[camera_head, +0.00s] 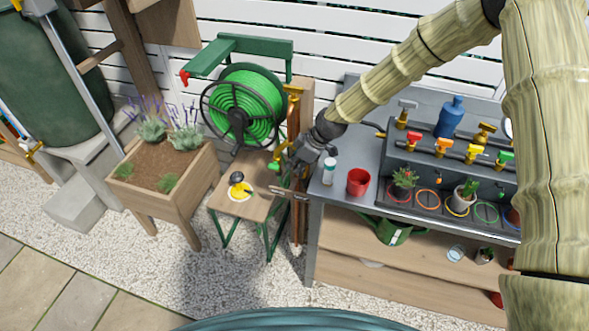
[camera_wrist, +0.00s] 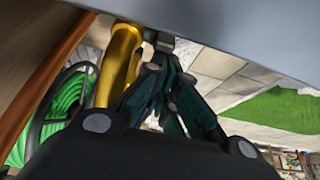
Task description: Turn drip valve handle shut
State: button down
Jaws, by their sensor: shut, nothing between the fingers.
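I cannot tell which handle is the drip valve's. My gripper (camera_head: 299,163) is at the bench's left end, close to this post and away from the coloured row. In the wrist view my gripper (camera_wrist: 173,118) is shut and empty, with a yellow-brass pipe (camera_wrist: 120,60) close beside it.
The green hose reel (camera_head: 240,108) and a small wooden table (camera_head: 238,210) are left of my gripper. A white-capped bottle (camera_head: 329,171), a red cup (camera_head: 358,182) and several pots stand on the bench (camera_head: 334,200). A planter (camera_head: 165,185) is further left. Gravel in front is clear.

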jog(key=shift+s+d+r+b, duration=0.15)
jog(key=shift+d+b, duration=0.2)
jog(key=shift+d, duration=0.05)
jog(key=shift+s+d+r+b, duration=0.1)
jog(key=shift+d+b, duration=0.2)
jog(key=shift+d, duration=0.25)
dwell(0.3)
jog(key=shift+r, duration=0.15)
jog(key=shift+r+p, duration=0.4)
jog(key=shift+r, duration=0.3)
